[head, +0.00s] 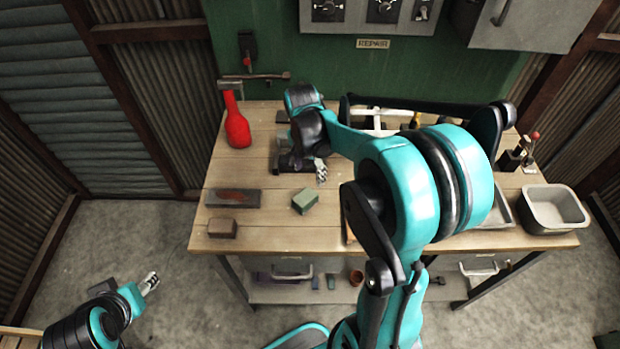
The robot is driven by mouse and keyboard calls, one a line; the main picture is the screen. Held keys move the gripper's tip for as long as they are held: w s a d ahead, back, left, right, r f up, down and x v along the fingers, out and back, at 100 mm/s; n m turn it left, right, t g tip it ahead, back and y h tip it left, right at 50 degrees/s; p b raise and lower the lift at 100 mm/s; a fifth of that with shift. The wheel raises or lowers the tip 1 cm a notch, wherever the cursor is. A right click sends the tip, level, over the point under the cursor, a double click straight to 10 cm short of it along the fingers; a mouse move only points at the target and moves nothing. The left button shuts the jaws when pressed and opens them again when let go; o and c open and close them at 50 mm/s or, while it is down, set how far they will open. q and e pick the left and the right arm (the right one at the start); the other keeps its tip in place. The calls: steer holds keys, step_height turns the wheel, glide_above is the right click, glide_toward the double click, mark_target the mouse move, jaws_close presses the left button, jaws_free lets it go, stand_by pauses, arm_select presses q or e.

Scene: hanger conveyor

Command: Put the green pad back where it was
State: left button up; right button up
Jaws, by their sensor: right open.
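The green pad (305,201) is a small block lying on the wooden workbench (275,238), a little left of the middle. My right gripper (321,172) hangs over the bench just behind the pad, apart from it in the picture. It is open and holds nothing that I can see; my own wrist partly hides it. My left gripper (151,283) is low at the left, over the floor and away from the bench. Its fingers are too small to tell whether they are open or shut.
A dark flat stone (225,198) and a brown block (222,228) lie left of the pad. A grey bin (553,209) stands at the right end. My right arm hides much of the bench's right half.

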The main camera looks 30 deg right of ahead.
steer(key=s+a+r+n+t, duration=0.6)
steer(key=s+a+n, duration=0.5)
steer(key=n, duration=0.4)
steer(key=shift+s+a+r+t+y, duration=0.4)
steer(key=shift+a+t, duration=0.2)
steer(key=shift+a, duration=0.05)
